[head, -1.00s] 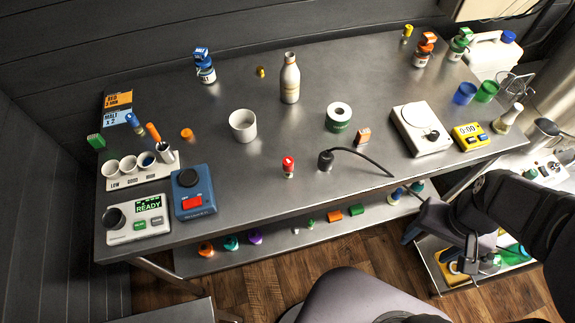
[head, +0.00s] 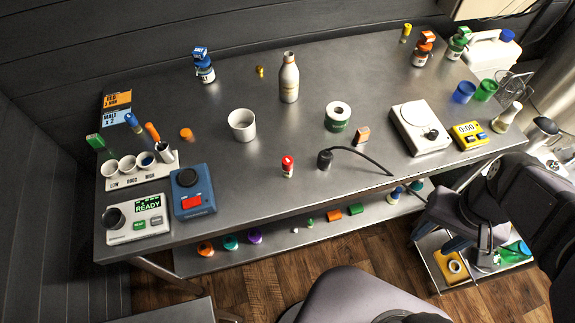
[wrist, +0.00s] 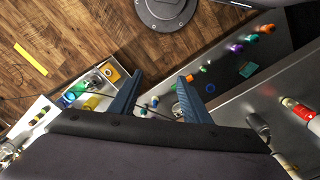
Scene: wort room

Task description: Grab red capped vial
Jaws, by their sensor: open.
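The red-capped vial (head: 287,166) stands upright on the metal bench near its front edge, left of a small black base. In the wrist view a red and white item at the right edge looks like the same vial (wrist: 303,112). My gripper (head: 437,237) is open and empty, off the bench's front edge at the right, well to the right of the vial and apart from it. In the wrist view its two blue fingers (wrist: 160,82) are spread, with the lower shelf and floor beyond them.
The black base (head: 324,159) has a cable running right across the bench. A blue device (head: 193,191) is at left. The bench front near the vial is otherwise clear.

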